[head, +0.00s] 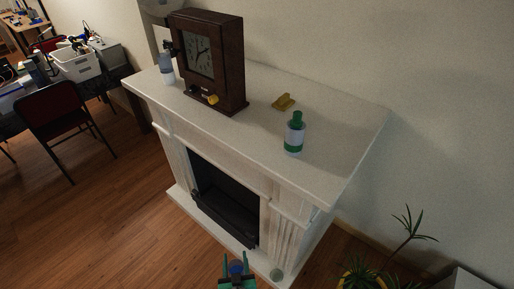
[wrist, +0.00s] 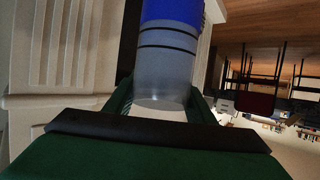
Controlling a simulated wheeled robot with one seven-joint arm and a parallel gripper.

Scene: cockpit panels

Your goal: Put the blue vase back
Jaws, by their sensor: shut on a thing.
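The blue vase (head: 236,268) shows as a small blue round shape between the fingers of my gripper (head: 237,262), low at the bottom edge of the head view. In the wrist view the vase (wrist: 168,60) is blue above and clear grey below, with dark rings around it. My green gripper (wrist: 160,108) is shut on its lower part. The vase's far end is cut off by the frame. The white mantel shelf (head: 270,136) is above and beyond my gripper in the head view.
On the mantel are a brown clock (head: 235,62), a green-capped bottle (head: 294,134), a yellow object (head: 284,102) and a clear blue-tinted bottle (head: 166,68). The shelf's right end has bare room. A plant (head: 405,235) stands at lower right, a red chair (head: 55,112) at left.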

